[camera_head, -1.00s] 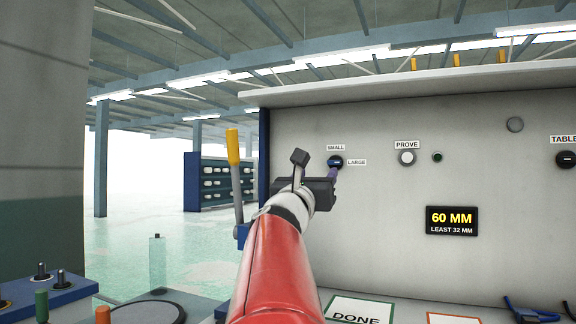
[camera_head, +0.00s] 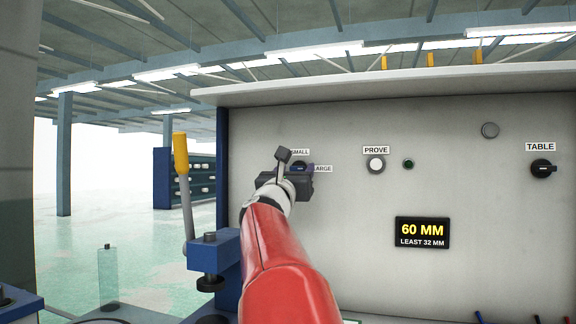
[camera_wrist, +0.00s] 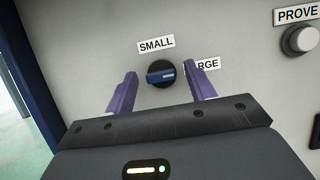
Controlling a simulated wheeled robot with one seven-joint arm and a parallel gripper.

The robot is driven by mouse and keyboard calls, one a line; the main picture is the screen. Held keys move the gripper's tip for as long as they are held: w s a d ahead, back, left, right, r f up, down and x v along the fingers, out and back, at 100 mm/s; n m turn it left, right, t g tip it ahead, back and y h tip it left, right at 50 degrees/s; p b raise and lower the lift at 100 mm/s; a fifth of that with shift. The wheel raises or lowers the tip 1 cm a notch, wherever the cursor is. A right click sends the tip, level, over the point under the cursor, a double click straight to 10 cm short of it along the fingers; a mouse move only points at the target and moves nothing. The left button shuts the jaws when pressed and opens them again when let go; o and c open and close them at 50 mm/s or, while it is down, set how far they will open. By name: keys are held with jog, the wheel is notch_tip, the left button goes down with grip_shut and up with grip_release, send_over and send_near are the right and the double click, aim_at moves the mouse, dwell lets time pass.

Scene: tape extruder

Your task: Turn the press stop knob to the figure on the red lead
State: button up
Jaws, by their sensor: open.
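A dark round knob with a blue bar (camera_wrist: 161,74) sits on the grey panel between the SMALL label (camera_wrist: 156,43) and the LARGE label (camera_wrist: 204,63). Its bar lies nearly level, with a pale mark toward the LARGE side. My gripper (camera_wrist: 161,80) is open, its purple fingers on either side of the knob in the wrist view, with visible gaps. I cannot tell how far the fingertips are from the panel. In the head view my gripper (camera_head: 293,181) partly hides this knob. No figure on a red lead is readable, and no label says press stop.
To the right are the PROVE button (camera_head: 376,165), a green lamp (camera_head: 408,164) and the TABLE knob (camera_head: 543,168). A display (camera_head: 422,232) reads 60 MM, LEAST 32 MM. A yellow-handled lever (camera_head: 182,175) and blue block stand left.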

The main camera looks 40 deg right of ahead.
jog(key=shift+d, duration=0.1)
jog(key=c, duration=1)
